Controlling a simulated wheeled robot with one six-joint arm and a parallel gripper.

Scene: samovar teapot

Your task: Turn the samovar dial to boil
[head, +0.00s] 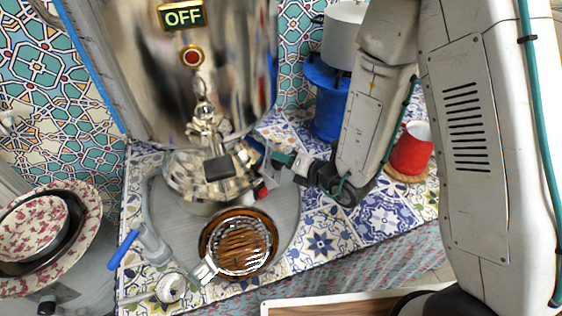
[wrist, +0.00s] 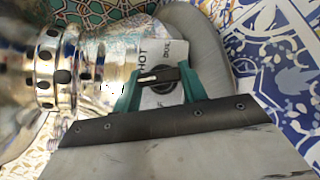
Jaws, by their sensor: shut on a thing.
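The metal samovar (head: 150,70) stands at the back in the head view, with a lit sign (head: 183,15) reading OFF and a red round light below it. The wrist view shows the dial plate (wrist: 165,55) with the words HOT and another partly readable label. A black knob (wrist: 160,76) with a white mark sits on the plate. The mark is at the knob's left end. My gripper (wrist: 160,84) is shut on the knob, with one teal finger at each end. In the head view my gripper (head: 273,167) reaches the samovar's lower right side, where the dial is mostly hidden.
A brown bowl (head: 237,266) rests on the grey tray (head: 287,225) below the samovar. A blue-handled thing (head: 124,249) and flowered dishes (head: 85,250) are at left. A red cup (head: 411,150) and a blue stove (head: 327,105) stand right, near my arm.

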